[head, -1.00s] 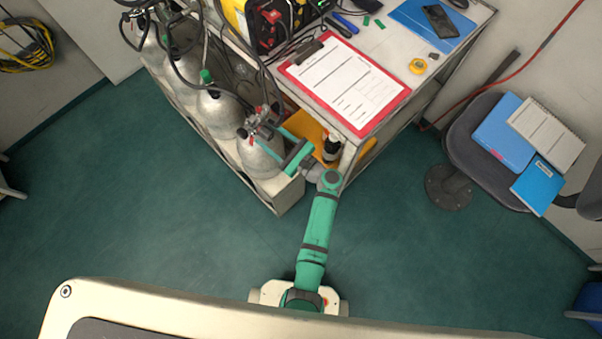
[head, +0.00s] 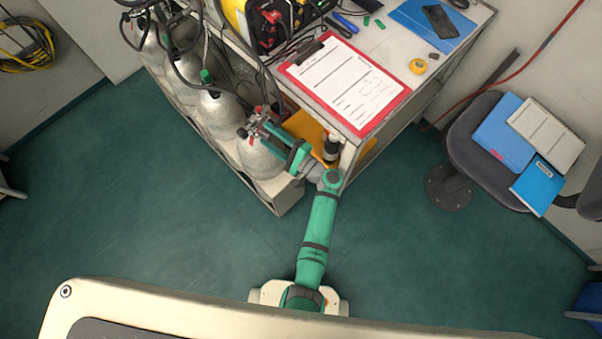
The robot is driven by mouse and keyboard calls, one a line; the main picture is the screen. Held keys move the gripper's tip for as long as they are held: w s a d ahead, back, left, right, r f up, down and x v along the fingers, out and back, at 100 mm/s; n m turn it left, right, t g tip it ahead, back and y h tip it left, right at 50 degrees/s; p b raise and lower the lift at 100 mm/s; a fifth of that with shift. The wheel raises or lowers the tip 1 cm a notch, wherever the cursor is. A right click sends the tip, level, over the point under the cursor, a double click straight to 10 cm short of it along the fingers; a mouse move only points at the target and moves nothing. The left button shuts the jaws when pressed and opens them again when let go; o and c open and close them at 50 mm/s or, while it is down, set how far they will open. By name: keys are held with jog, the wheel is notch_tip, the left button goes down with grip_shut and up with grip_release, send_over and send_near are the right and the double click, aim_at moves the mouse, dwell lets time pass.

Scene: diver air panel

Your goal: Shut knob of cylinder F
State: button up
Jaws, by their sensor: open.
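Several grey cylinders stand in a row in a low pale rack (head: 283,203). No letters can be read, so I cannot tell which is F. My gripper (head: 268,127) is open at the nearest cylinder's valve, reaching in from the right. The fingertips overlap the valve in this view; contact is unclear.
A cart with a red clipboard (head: 345,83) stands close to the right of my gripper. Its lower shelf holds a yellow-orange item and a dark bottle (head: 332,148). Black hoses (head: 181,62) run over the farther cylinders. A chair with blue folders (head: 505,130) stands right. Floor in front is clear.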

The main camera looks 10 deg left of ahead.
jog(key=n, duration=0.6)
jog(key=shift+n, duration=0.4)
jog(key=n, duration=1.2)
jog(key=shift+w+g, duration=0.1)
jog(key=shift+g, duration=0.3)
jog(key=n, duration=0.5)
jog(key=shift+d+n, duration=0.1)
jog(key=shift+n, duration=0.3)
jog(key=v, duration=0.8)
jog(key=s+f+m+h, duration=0.6)
jog(key=s+f, duration=0.3)
jog(key=f, duration=0.2)
jog(key=s+d+m+t+h, duration=0.1)
jog(key=s+d+m+h, duration=0.3)
jog(key=s, duration=0.7)
jog(key=shift+d+f+h, duration=0.25)
jog(key=shift+d+h, duration=0.95)
